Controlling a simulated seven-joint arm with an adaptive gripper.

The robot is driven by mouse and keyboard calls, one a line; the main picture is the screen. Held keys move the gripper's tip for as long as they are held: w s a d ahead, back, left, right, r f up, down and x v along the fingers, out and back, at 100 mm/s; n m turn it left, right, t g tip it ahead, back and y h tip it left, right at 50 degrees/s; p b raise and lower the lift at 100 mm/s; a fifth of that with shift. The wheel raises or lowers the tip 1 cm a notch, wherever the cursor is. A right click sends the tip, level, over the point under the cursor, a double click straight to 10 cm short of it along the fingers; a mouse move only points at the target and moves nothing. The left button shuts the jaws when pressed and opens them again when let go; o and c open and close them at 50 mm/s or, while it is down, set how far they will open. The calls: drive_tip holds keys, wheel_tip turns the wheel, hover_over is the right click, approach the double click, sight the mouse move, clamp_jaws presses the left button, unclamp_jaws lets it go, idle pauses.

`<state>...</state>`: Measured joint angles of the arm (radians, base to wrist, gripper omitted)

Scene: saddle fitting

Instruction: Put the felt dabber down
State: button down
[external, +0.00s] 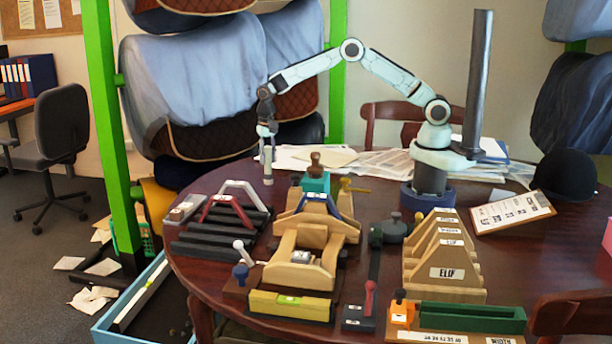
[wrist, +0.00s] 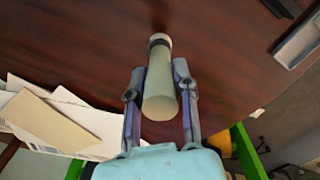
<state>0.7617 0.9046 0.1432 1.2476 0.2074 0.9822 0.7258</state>
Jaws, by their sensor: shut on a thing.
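The felt dabber is a pale grey-green cylinder with a dark band near its far end. In the external view the dabber (external: 268,166) hangs upright below my gripper (external: 267,138), at the back left of the round table. In the wrist view the dabber (wrist: 160,85) lies between the two fingers of my gripper (wrist: 160,90), which is shut on it. Its lower end appears close to the table top (wrist: 225,60), but I cannot tell whether it touches.
Papers (external: 310,158) lie behind and right of the dabber. A dark slotted rack (external: 215,235) with arched pieces and a wooden saddle form (external: 305,255) stand in front. A green post (external: 112,120) rises at the left. Bare table shows around the dabber.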

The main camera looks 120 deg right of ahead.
sight(267, 174)
drive_tip(key=shift+w+d+f, duration=0.1)
drive_tip(key=shift+w+f, duration=0.05)
drive_tip(key=shift+f, duration=1.6)
drive_tip(key=shift+f, duration=0.1)
drive_tip(key=c, duration=0.9)
unclamp_jaws()
